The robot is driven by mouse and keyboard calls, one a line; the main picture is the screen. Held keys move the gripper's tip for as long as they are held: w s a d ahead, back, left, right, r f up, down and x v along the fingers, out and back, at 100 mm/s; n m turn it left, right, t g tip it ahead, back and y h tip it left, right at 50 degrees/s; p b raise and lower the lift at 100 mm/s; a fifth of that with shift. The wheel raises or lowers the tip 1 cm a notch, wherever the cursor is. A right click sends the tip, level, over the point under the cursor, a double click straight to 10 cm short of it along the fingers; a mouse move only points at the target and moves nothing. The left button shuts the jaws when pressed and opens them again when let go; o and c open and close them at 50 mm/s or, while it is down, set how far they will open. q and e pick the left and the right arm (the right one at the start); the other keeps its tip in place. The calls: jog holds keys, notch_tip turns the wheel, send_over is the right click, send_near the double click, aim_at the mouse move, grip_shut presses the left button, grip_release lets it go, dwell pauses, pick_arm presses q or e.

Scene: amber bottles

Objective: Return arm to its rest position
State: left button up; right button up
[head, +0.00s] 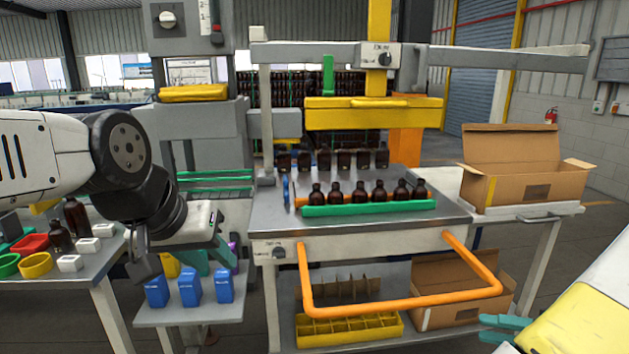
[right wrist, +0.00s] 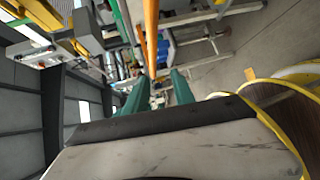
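My left arm comes in from the left in the head view, bent downward. Its gripper (head: 210,258) has teal fingers that look apart and empty, in front of the low shelf with blue boxes. My right gripper (head: 493,330) is at the bottom right edge of the head view, beside the workbench. In the right wrist view its two teal fingers (right wrist: 158,92) are apart with nothing between them. Several amber bottles (head: 361,192) stand upright in a row in a green holder on the metal workbench (head: 262,216), away from both grippers.
An orange handle bar (head: 400,302) juts out from the workbench front. An open cardboard box (head: 527,186) stands on the right side table. Blue boxes (head: 190,286) sit on a low shelf. Colored bins (head: 36,266) and small white boxes are on the left table. Floor at right is clear.

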jog(key=a+r+m+g+h, duration=0.1)
jog(key=a+r+m+h, duration=0.4)
jog(key=a+r+m, duration=0.5)
jog(key=s+a+r+m+g+h, duration=0.1)
jog(key=a+r+m+h, duration=0.4)
jog(key=a+r+m, duration=0.6)
jog(key=a+m, duration=0.3)
jog(key=m, duration=0.4)
jog(key=shift+s+a+m+h, duration=0.25)
jog(key=shift+a+m+h, duration=0.1)
jog(key=shift+m+h, duration=0.05)
